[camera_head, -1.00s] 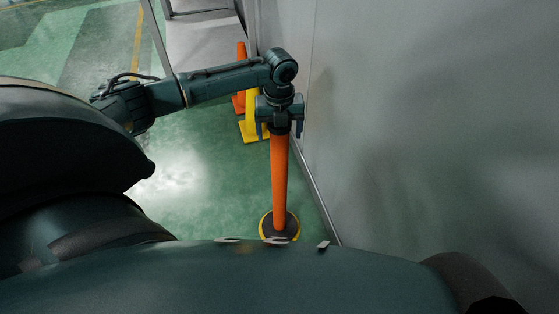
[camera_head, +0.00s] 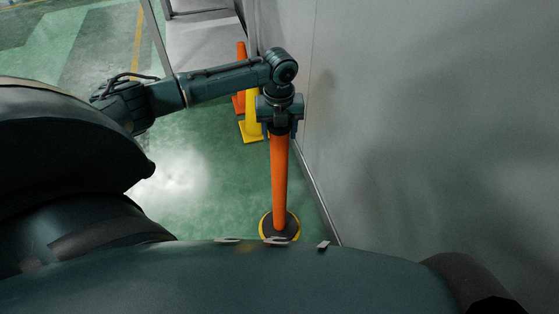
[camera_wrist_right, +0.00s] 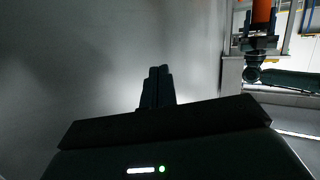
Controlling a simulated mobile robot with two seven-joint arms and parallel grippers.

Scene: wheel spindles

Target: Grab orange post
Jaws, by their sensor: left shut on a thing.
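The orange post (camera_head: 280,185) stands upright on a round dark base (camera_head: 290,228) with a yellow rim, close to the grey wall. My left gripper (camera_head: 280,130) comes down from above and is shut on the top of the orange post. Its fingers hide part of the post's dark top. The right wrist view also shows the orange post (camera_wrist_right: 262,12) and my left gripper (camera_wrist_right: 258,40) at the upper right. My right gripper (camera_wrist_right: 157,88) shows there with its fingers together and nothing between them.
A grey wall (camera_head: 430,120) runs along the right side. A grey bench-like surface (camera_head: 205,42) is at the back. Green floor (camera_head: 200,185) left of the post is clear.

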